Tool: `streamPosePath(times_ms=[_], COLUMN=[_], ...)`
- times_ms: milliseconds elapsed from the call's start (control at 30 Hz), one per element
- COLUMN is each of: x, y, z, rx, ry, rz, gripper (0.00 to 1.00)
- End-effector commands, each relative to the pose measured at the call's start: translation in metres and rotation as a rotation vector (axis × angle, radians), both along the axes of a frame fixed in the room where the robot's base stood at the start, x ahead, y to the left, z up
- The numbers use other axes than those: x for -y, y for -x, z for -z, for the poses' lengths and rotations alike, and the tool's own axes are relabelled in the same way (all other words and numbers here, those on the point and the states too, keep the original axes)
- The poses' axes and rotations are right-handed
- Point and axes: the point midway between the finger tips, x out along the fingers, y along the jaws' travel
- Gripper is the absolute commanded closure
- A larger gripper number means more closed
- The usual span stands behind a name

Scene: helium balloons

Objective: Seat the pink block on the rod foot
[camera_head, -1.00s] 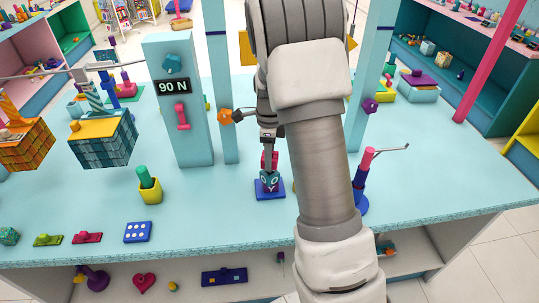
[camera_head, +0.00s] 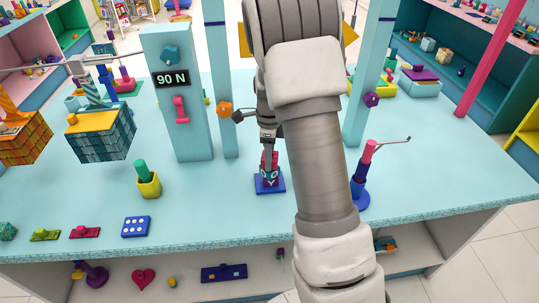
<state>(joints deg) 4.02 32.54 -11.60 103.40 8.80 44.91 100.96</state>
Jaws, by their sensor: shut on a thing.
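The pink block (camera_head: 270,158) is in my gripper (camera_head: 268,150), which points down near the middle of the table. My gripper is shut on it, though the fingertips are small and partly hidden. Directly below is a square blue foot (camera_head: 270,188) lying flat on the table. A dark teal piece with white marks (camera_head: 269,178) shows between the pink block and the blue foot. I cannot tell whether the pink block touches what is under it. Any rod there is hidden by the gripper and block.
Two pale blue posts (camera_head: 221,90) stand behind, left and right of my arm. A wide panel marked 90 N (camera_head: 184,130) stands at left. A blue stand with a pink top (camera_head: 361,180) is close on the right.

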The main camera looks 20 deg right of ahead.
Motion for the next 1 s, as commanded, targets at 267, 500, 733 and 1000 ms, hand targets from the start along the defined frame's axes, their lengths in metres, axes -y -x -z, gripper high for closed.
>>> streamPosePath(times_ms=[267, 500, 733, 1000], x=[0.000, 0.000, 0.000, -0.001], y=[0.000, 0.000, 0.000, -0.001], z=[0.007, 0.006, 0.006, -0.020], rx=[0.000, 0.000, 0.000, 0.004], ry=[0.000, 0.000, 0.000, 0.000], rz=[0.000, 0.000, 0.000, -0.002], gripper=[1.00, 0.09, 0.09, 0.09])
